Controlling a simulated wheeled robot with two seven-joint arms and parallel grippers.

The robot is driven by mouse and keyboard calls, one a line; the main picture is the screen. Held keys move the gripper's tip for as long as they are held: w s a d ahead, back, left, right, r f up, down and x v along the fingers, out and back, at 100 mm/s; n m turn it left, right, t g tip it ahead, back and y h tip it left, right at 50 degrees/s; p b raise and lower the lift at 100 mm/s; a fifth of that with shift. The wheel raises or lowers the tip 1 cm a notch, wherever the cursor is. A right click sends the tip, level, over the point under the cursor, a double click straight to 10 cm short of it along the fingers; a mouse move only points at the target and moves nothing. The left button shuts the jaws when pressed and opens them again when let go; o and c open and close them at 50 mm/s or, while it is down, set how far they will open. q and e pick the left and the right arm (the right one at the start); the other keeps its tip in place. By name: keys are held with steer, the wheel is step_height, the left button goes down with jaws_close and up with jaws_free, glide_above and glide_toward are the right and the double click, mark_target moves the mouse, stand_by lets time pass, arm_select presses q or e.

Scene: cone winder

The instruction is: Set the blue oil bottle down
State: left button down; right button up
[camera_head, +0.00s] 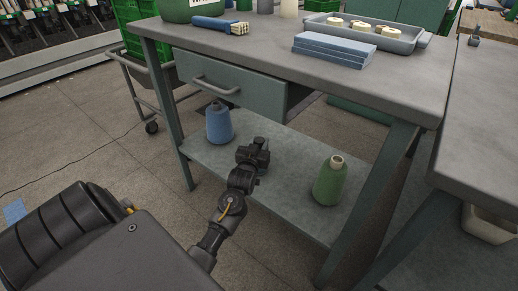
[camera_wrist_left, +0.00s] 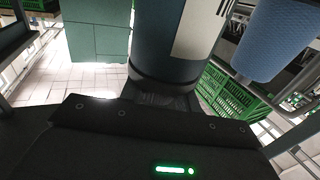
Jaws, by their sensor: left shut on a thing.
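The blue oil bottle (camera_wrist_left: 160,45) fills the top middle of the left wrist view. It looks dark blue, with a pale label on its right side. Its lower end in that view lies between the jaws of my left gripper, which is shut on it. In the head view my left gripper (camera_head: 254,154) is over the lower shelf (camera_head: 275,178), between a blue yarn cone (camera_head: 218,126) and a green yarn cone (camera_head: 329,182). I cannot make out the bottle there, nor whether it touches the shelf. My right gripper is not in view.
The top holds a brush (camera_head: 218,25), blue slabs (camera_head: 333,50) and a grey tray (camera_head: 400,43). Bare shelf lies on both sides of my gripper. A bench leg (camera_head: 365,195) stands at right.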

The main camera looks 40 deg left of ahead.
arm_select(q)
steer(key=shift+f, duration=0.35)
steer(key=shift+r, duration=0.1)
steer(key=c, duration=1)
jaws_free()
